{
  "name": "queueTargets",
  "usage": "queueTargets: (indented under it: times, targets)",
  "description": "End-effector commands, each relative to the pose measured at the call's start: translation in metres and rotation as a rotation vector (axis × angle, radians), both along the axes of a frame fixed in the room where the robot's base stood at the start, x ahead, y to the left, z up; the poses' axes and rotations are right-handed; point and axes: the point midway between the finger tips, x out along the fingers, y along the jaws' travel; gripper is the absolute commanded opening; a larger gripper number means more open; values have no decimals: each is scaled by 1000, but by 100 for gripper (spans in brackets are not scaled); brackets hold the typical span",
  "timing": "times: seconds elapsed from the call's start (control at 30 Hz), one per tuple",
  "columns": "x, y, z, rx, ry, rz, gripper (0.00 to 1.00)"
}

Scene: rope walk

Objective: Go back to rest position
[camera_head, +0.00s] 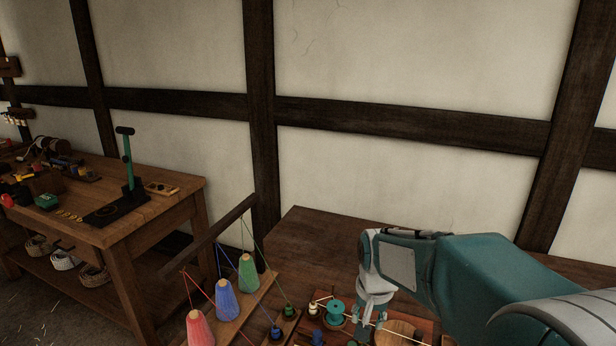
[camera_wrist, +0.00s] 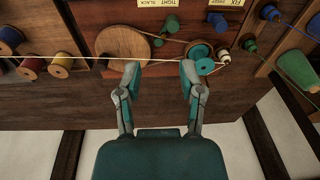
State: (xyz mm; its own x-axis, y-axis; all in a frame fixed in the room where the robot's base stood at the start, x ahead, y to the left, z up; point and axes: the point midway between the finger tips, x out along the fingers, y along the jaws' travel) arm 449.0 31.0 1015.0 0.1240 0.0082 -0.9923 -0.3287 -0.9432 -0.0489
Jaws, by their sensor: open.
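My teal and grey arm reaches in from the right in the head view, with my gripper (camera_head: 368,322) pointing down over the workbench (camera_head: 310,225). In the wrist view my gripper (camera_wrist: 160,72) is open, its two fingers spread with nothing held between them. A pale cord (camera_wrist: 95,59) runs across near the fingertips. The right fingertip is close to a teal spool (camera_wrist: 205,66); I cannot tell whether they touch. The spool also shows in the head view (camera_head: 335,312). A round wooden disc (camera_wrist: 122,42) lies near the left fingertip.
Red (camera_head: 200,328), blue (camera_head: 225,300) and green (camera_head: 248,273) thread cones stand on a rack at left of the bench. Several small spools sit at the wrist view's left. Another table (camera_head: 170,205) with tools stands at far left. The timbered wall (camera_head: 400,70) is behind.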

Motion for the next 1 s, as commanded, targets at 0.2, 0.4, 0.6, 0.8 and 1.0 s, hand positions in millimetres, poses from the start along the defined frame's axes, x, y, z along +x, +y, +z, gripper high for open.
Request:
queueTargets:
  times: [0.2, 0.4, 0.6, 0.8, 1.0]
  targets:
    - [-52, -11, 49, -13, -104, 87, 50]
    - [-103, -19, 76, -36, -194, 167, 50]
    - [-153, -26, 90, -69, -283, 245, 50]
    - [-189, -29, 91, -102, -348, 305, 50]
    - [-199, -30, 89, -112, -365, 324, 50]
